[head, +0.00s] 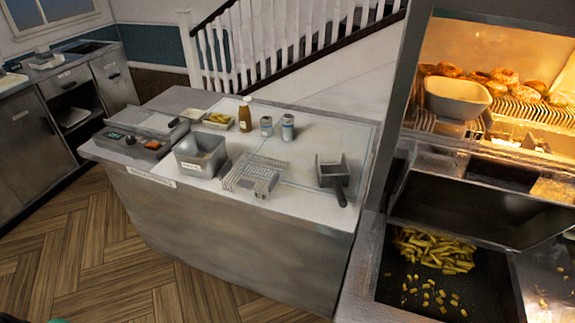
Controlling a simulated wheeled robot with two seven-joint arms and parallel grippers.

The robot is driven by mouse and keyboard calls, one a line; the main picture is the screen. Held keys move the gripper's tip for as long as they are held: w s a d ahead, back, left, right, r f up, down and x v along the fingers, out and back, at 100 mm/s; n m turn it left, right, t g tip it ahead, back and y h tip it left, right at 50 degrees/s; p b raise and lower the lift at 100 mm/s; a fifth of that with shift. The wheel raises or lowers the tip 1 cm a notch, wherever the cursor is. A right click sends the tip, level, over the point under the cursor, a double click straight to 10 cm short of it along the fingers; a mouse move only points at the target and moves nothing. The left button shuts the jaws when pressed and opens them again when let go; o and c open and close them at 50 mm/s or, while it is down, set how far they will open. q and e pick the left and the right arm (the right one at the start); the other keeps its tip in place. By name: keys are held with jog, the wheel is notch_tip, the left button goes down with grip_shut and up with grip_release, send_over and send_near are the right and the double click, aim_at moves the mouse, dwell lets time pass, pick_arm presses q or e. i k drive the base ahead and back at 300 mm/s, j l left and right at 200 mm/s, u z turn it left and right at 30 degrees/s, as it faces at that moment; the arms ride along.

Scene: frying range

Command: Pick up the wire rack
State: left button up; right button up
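The wire rack (240,172) is a grey, slatted metal piece lying on the white top of the island counter (215,205). It is near the front edge, between a grey metal bin and a dark-handled scoop. A small grey block-like part (266,187) shows at its front right; I cannot tell whether it belongs to the rack. Neither of my grippers shows in the head view, so nothing is seen touching the rack.
The metal bin (200,155) stands left of the rack, and the scoop (332,174) lies to the right. A sauce bottle (245,115) and two cans (288,127) (266,126) stand behind. The fry station (395,285) with fries (435,250) is at the right. Wooden floor (90,235) is open at the left.

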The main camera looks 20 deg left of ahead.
aim_at(246, 184)
jog(key=i+j+z, duration=0.1)
jog(key=j+z, duration=0.25)
jog(key=j, duration=0.85)
jog(key=j+z, duration=0.4)
jog(key=j, duration=0.8)
jog(key=k, duration=0.05)
